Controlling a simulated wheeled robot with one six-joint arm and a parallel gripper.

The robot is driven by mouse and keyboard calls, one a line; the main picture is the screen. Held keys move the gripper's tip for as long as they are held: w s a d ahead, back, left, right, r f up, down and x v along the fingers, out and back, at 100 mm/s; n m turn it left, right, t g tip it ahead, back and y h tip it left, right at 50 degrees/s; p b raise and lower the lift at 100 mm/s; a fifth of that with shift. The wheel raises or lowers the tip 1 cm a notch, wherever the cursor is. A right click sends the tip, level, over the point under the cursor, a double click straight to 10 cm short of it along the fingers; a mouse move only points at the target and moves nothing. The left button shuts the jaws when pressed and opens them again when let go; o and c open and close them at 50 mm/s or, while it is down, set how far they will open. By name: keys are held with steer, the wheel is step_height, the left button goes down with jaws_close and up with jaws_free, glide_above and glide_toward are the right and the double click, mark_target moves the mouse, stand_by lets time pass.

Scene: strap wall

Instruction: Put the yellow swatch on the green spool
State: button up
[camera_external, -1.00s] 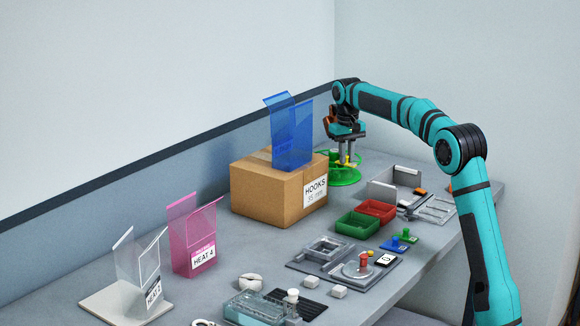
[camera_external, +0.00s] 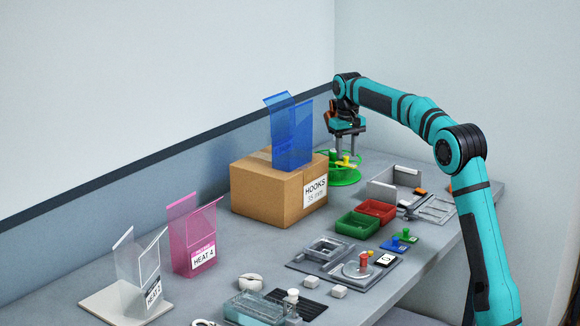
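The green spool (camera_external: 345,178) lies on the bench at the back, just right of the cardboard box. A small yellow piece (camera_external: 346,160), which looks like the yellow swatch, rests on top of the spool. Another small yellowish spot shows at the spool's left side, too small to make out. My gripper (camera_external: 346,156) points down just above the spool, its fingers apart on either side of the yellow piece's top. Whether a finger still touches it is too small to tell.
The cardboard box (camera_external: 255,188) with a blue clear holder (camera_external: 293,135) stands close on the left. A grey tray (camera_external: 381,190) is to the right, with a green bin (camera_external: 357,226) and a red bin (camera_external: 376,209) in front. Free bench lies before the box.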

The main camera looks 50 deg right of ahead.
step_height(320, 180, up, 10)
steer(key=shift+r, duration=0.15)
stand_by(0.4)
steer(key=s+a+r+n+t+h, duration=0.1)
steer(key=s+a+r+t, duration=0.25)
steer(key=s+a, duration=0.35)
steer(key=s+a+r+n+t, duration=0.1)
steer(key=s+a+r+t, duration=0.1)
steer(key=s+a+r, duration=0.5)
steer(key=s+a+r+n+t+h, duration=0.1)
steer(key=s+a+r+t, duration=0.15)
steer(key=a, duration=0.85)
steer(key=s+a+f+t, duration=0.2)
steer(key=s+a+t, duration=0.1)
steer(key=s, duration=0.6)
steer(key=s+a+f+n+t+y, duration=0.1)
steer(key=s+a+f+t, duration=0.2)
steer(key=s+a, duration=0.3)
steer(key=s+a+f+n+t+y, duration=0.1)
steer(key=s+a+f+t, duration=0.2)
steer(key=s, duration=1)
steer(key=shift+s+a, duration=0.15)
steer(key=shift+a, duration=0.6)
